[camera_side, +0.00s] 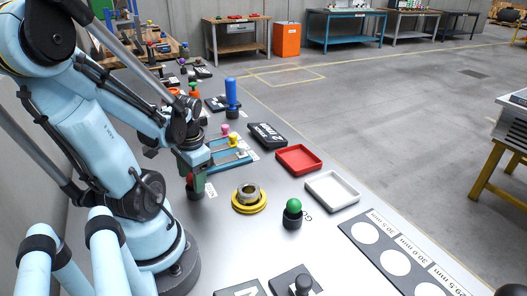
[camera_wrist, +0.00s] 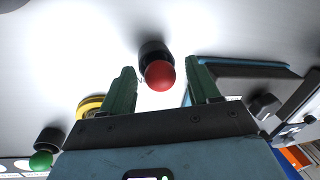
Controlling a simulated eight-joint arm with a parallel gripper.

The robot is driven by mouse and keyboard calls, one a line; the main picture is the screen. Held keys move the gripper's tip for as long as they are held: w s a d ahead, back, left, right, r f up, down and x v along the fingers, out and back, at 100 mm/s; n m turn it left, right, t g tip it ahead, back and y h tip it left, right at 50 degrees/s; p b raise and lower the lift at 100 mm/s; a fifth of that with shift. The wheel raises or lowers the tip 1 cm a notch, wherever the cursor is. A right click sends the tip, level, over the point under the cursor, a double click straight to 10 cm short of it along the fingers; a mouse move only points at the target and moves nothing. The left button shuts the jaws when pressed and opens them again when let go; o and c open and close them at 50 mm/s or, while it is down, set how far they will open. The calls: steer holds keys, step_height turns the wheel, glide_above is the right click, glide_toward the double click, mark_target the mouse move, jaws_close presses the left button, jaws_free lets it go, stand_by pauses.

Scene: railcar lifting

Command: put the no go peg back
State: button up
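The no go peg shows as a red ball knob (camera_wrist: 159,75) in the wrist view. It sits at a black round holder (camera_wrist: 154,48), which also shows in the side view (camera_side: 195,193) beside a small white label. How deep the peg sits is hidden. My gripper (camera_wrist: 162,82) has its green fingers apart, one on each side of the red knob, with gaps visible on both sides. In the side view my gripper (camera_side: 196,180) is low, right over the holder. A green-knobbed peg (camera_side: 293,206) stands in another black holder (camera_side: 292,219) to the right.
A yellow ring with a metal part (camera_side: 249,198) lies close by on the right. A blue fixture (camera_side: 232,160) with pink and yellow knobs stands just behind my gripper. A red tray (camera_side: 299,159) and a white tray (camera_side: 332,190) lie farther right.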

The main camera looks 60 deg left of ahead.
steer(key=shift+r, duration=0.1)
steer(key=shift+d+r, duration=0.95)
steer(key=shift+r, duration=4.9)
steer(key=w+d+f+m+t+h, duration=0.2)
steer(key=w+d+t, duration=0.5)
steer(key=w+d, duration=0.9)
steer(key=shift+w+d+m+t, duration=0.15)
steer(key=shift+w+m+t, duration=0.25)
steer(key=shift+m, duration=0.4)
